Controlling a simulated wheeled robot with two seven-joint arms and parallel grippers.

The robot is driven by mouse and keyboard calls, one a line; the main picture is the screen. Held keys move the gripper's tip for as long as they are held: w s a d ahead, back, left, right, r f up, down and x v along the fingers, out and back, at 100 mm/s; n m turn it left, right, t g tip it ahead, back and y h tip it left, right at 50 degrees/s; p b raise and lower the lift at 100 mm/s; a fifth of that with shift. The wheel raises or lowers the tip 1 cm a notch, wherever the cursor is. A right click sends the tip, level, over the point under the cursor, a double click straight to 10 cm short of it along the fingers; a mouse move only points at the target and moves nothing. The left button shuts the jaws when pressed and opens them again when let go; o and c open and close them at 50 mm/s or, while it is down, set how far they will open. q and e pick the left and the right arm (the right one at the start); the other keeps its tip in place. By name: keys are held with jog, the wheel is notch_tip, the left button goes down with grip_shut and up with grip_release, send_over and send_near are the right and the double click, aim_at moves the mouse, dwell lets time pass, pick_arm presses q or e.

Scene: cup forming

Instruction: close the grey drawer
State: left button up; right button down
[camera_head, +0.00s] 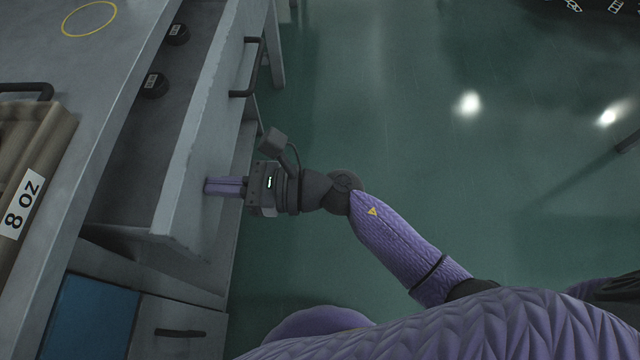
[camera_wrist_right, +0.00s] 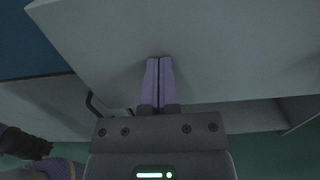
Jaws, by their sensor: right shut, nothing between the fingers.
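The grey drawer (camera_head: 208,122) stands pulled out from under the worktop in the head view, with its inside showing. A dark bar handle (camera_head: 250,68) is on its front, toward the top of the picture. My right gripper (camera_head: 208,186) is shut and empty, with its purple fingers pointing left at the outer face of the drawer front, near its lower end. In the right wrist view the shut fingers (camera_wrist_right: 158,62) point at the plain drawer face (camera_wrist_right: 215,45); the tips look to be at or very near it. My left gripper is not in view.
Two dark round pieces with white labels (camera_head: 154,86) lie inside the drawer. A brown box labelled 8 oz (camera_head: 25,190) and a yellow ring mark (camera_head: 89,19) are on the worktop. A lower cabinet with a dark handle (camera_head: 180,333) is below.

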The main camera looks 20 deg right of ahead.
jog(key=b+x, duration=0.2)
jog(key=x, duration=0.8)
jog(key=shift+f, duration=0.1)
jog(key=shift+a, duration=0.2)
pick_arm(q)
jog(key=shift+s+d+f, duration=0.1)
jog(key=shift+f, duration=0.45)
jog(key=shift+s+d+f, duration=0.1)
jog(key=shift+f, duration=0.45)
pick_arm(e)
jog(key=shift+r, duration=0.2)
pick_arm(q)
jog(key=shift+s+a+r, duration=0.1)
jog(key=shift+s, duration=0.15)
pick_arm(e)
jog(key=shift+r, duration=0.15)
jog(key=shift+w, duration=0.1)
